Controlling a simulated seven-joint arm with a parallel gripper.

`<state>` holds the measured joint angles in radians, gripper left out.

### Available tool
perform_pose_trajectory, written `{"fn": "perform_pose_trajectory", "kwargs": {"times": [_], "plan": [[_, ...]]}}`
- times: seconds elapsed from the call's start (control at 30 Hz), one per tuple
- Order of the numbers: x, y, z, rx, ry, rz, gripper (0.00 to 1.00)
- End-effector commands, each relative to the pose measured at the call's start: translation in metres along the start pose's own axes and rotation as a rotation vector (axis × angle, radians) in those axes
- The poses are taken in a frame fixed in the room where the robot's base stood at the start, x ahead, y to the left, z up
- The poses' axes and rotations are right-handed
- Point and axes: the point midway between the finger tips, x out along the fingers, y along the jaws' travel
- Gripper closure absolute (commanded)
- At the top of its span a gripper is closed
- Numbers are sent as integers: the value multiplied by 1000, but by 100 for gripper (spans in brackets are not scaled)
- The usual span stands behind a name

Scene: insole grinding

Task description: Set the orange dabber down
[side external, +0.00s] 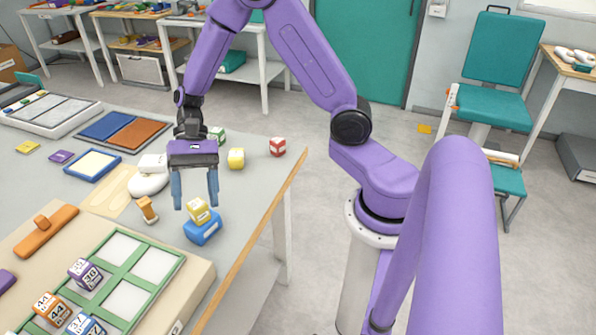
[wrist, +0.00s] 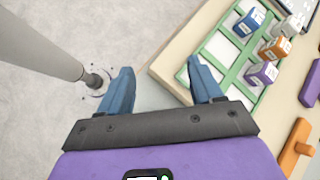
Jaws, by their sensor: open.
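A small orange dabber-like piece (side external: 147,209) stands on the grey table in the side view, left of and a little below my gripper in the picture. A longer orange tool with a knob (side external: 46,232) lies further left on a beige board; it also shows at the right edge of the wrist view (wrist: 296,146). I cannot tell for sure which of the two is the dabber. My gripper (side external: 195,196) is open and points down above the table, with nothing between its fingers in the wrist view (wrist: 160,70). It touches neither orange thing.
A yellow cube (side external: 199,211) sits on a blue block (side external: 203,231) just below my gripper in the side view. A green-framed rack (side external: 166,252) with several numbered cubes stands at the front. A white rounded object (side external: 148,184) lies nearby. The table edge (side external: 262,222) is close on the right.

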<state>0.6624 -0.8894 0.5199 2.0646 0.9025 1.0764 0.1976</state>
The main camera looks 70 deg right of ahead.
Motion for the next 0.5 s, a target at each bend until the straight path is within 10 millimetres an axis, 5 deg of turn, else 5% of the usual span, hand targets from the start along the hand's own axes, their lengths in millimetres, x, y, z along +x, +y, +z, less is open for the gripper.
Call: {"fn": "perform_pose_trajectory", "kwargs": {"times": [0.2,0.5], "plan": [[12,46,73,-447,78,300,35],[4,113,129,-1080,183,636,35]]}}
